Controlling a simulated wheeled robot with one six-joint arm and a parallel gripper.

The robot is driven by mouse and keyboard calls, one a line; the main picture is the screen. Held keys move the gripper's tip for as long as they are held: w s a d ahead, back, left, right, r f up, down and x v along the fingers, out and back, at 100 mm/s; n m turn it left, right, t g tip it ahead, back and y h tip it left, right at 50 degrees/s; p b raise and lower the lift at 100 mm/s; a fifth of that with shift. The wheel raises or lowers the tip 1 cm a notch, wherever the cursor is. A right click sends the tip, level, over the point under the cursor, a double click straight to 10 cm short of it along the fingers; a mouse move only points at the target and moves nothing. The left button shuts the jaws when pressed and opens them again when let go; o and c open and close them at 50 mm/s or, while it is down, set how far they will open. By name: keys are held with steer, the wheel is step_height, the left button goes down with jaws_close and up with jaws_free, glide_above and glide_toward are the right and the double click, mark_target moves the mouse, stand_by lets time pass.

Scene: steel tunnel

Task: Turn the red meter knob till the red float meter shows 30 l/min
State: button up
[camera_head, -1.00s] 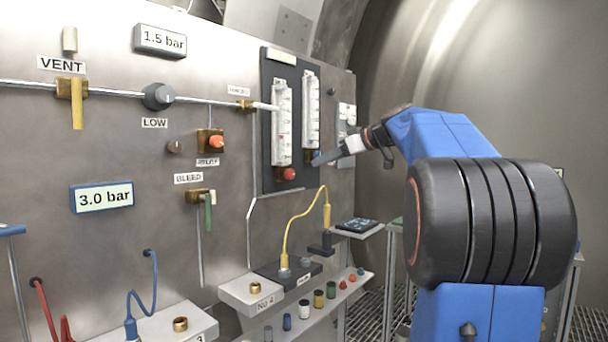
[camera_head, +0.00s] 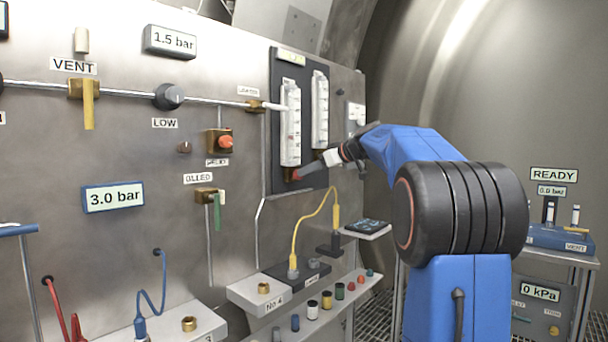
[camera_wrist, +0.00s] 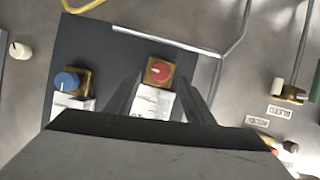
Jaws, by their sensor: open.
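The red meter knob (camera_wrist: 158,71) sits on a brass block at the end of a white float meter tube, on a dark panel (camera_wrist: 92,38). In the wrist view it lies ahead of and between the fingers of my open gripper (camera_wrist: 163,80). Whether the fingers touch the knob I cannot tell. The float and scale are too small to read.
The blue knob (camera_wrist: 67,82) and its meter (camera_head: 320,108) stand beside the red one. A thin pipe (camera_wrist: 240,40) runs near the panel. A yellow hose (camera_head: 310,222) loops below, above a shelf with several fittings. A small tablet (camera_head: 367,226) lies on a ledge to the right.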

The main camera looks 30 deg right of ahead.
steer(key=shift+x, duration=2.05)
steer(key=c, duration=1)
